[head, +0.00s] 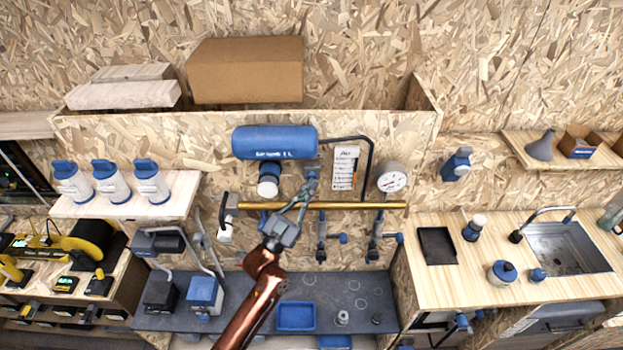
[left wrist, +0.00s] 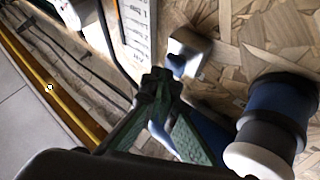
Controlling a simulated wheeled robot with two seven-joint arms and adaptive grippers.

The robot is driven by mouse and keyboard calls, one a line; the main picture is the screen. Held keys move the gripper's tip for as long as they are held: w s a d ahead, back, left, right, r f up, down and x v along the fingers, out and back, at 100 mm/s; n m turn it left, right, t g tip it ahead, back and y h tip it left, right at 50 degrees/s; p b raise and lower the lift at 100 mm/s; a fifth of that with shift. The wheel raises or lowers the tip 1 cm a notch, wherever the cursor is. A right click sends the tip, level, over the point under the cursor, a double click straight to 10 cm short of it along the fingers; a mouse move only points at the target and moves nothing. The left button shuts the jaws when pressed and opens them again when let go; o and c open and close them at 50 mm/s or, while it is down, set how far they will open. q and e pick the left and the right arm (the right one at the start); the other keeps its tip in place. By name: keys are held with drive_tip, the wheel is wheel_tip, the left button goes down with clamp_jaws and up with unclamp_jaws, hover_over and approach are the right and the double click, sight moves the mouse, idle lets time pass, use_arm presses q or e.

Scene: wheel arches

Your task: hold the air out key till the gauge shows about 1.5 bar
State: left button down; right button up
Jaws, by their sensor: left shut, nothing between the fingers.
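The round white gauge (head: 391,180) hangs on the board to the right of the blue tank (head: 275,142). Its needle is too small to read. My left gripper (head: 311,180) is shut and empty, pointing up at the board just below the tank's right end. In the left wrist view its green fingertips (left wrist: 160,80) meet just below a small blue key (left wrist: 176,65) on a pale metal block (left wrist: 190,47). I cannot tell whether the tips touch the key, nor read any marking on it. My right gripper is not in view.
A yellow pipe (head: 350,205) crosses the board behind my left gripper. A white label card (head: 345,167) and a dark hose (head: 370,155) are right of it. A blue and white filter (head: 268,180) is close on the left. Valves hang below the pipe.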

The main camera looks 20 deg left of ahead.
use_arm(q)
drive_tip(key=shift+w+a, duration=0.15)
drive_tip(key=shift+w, duration=0.3)
idle(0.8)
drive_tip(key=shift+s, duration=0.15)
idle(1.4)
drive_tip(key=shift+s+d+p, duration=0.3)
drive_tip(key=shift+s, duration=0.45)
drive_tip(key=s, duration=0.2)
drive_tip(key=s+d+p, duration=0.1)
drive_tip(key=s, duration=0.1)
drive_tip(key=shift+s+d+p, duration=0.15)
drive_tip(key=shift+s+p, duration=0.15)
drive_tip(key=shift+s, duration=0.1)
